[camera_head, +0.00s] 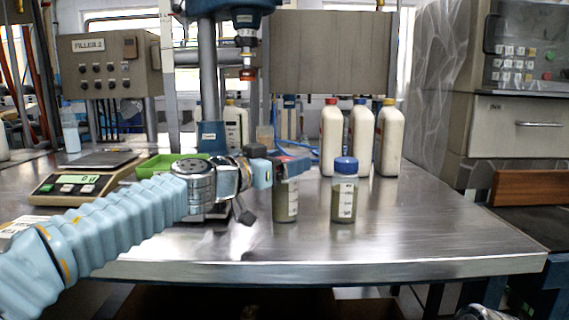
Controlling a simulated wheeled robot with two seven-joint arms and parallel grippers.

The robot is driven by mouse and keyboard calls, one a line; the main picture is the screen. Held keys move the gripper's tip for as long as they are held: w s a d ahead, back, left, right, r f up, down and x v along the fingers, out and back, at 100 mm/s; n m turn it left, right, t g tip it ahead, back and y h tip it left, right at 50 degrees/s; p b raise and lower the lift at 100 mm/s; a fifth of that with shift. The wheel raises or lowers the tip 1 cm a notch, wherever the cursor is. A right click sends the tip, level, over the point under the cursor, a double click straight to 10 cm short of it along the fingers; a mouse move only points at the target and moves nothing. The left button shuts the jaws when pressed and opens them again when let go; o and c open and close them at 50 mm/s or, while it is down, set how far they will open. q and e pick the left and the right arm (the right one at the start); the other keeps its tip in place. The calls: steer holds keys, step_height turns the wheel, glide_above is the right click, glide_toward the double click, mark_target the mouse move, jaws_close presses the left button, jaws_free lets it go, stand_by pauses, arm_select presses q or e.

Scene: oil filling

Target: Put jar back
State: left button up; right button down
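A jar with greenish contents and a white label (286,205) stands upright, or nearly so, at the middle of the steel table.
Three white bottles (361,142) stand behind the jars. A digital scale (82,184) and a green tray (160,165) are at the left. A filler column (209,85) rises behind my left arm. The steel table (440,215) is clear to the right and in front.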

arm_select(q)
steer(key=v, duration=1.2)
